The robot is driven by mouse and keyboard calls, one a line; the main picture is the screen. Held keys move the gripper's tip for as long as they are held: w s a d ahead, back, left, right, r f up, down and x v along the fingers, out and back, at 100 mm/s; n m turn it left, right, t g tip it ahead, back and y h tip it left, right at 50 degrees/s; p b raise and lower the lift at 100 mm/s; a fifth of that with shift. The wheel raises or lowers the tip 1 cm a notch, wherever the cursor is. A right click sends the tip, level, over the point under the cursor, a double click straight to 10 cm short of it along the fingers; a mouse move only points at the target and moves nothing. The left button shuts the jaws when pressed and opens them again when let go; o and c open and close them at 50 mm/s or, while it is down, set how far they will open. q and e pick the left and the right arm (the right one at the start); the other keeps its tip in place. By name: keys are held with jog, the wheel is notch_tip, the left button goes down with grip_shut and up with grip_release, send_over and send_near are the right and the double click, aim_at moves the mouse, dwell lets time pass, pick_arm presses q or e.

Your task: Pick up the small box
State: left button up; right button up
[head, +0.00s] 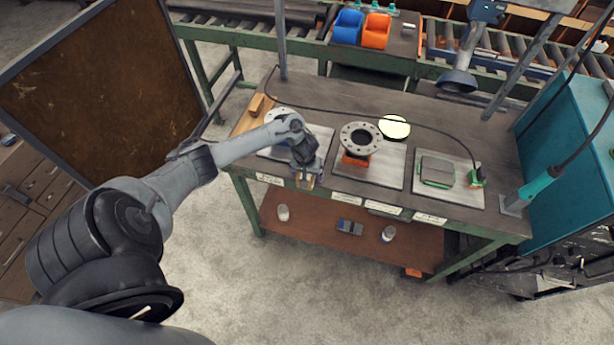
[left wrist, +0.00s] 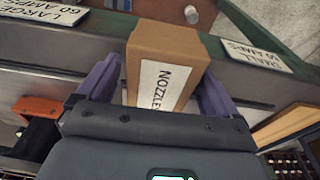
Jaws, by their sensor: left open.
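The small brown cardboard box (left wrist: 165,42) has a white label reading "NOZZLE", cut off at its lower end. In the left wrist view it sits between the two purple fingers of my left gripper (left wrist: 158,85). The fingers are open, one on each side of the box; I cannot tell whether they touch it. In the head view my left gripper (head: 308,177) is at the front edge of the workbench, and the box is mostly hidden there. My right gripper does not show.
The workbench (head: 330,110) holds a flanged pipe (head: 361,138) on an orange base, a grey-green item (head: 437,171) on a plate, and a pale yellow disc (head: 394,127). White labels (head: 347,199) line the front edge. Cans and a small item stand on the lower shelf (head: 320,232).

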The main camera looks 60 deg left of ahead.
pick_arm(q)
jog(key=shift+f+p, duration=0.25)
jog(key=shift+p, duration=0.05)
dwell(0.8)
jog(key=shift+c, duration=0.2)
jog(key=c, duration=1.2)
